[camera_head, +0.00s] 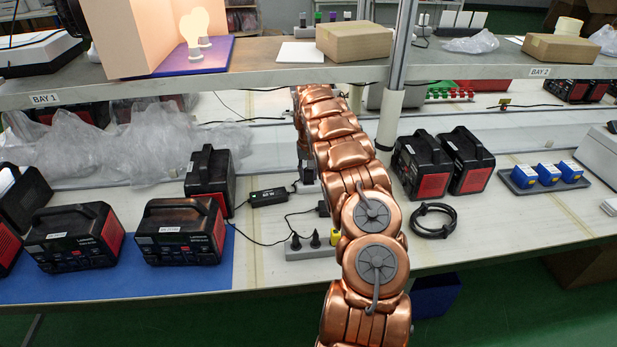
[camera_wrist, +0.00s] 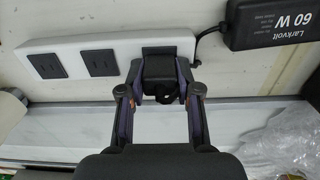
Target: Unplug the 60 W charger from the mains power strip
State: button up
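The 60 W charger (camera_wrist: 272,22) is a black brick with a white label in the upper right of the wrist view. In the head view the charger (camera_head: 268,197) lies on the bench left of my arm. The white power strip (camera_wrist: 68,45) shows two empty outlets on its left in the wrist view. A black plug (camera_wrist: 159,72) is at its right end, with a cable by it leading toward the charger. My gripper (camera_wrist: 161,80) has a finger on each side of this plug, apparently pressed against it. In the head view my gripper is mostly hidden by my arm.
Another strip (camera_head: 310,246) with several plugs lies at the bench's front. Black-and-red power units (camera_head: 180,232) stand left; more (camera_head: 467,160) stand right. A coiled black cable (camera_head: 433,220) lies right of my arm. A shelf (camera_head: 250,78) and its post (camera_head: 391,110) are close to my arm.

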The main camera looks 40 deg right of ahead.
aim_at(308, 171)
grip_shut()
jog(key=shift+r, duration=0.3)
dwell(0.4)
jog(key=shift+r, duration=1.8)
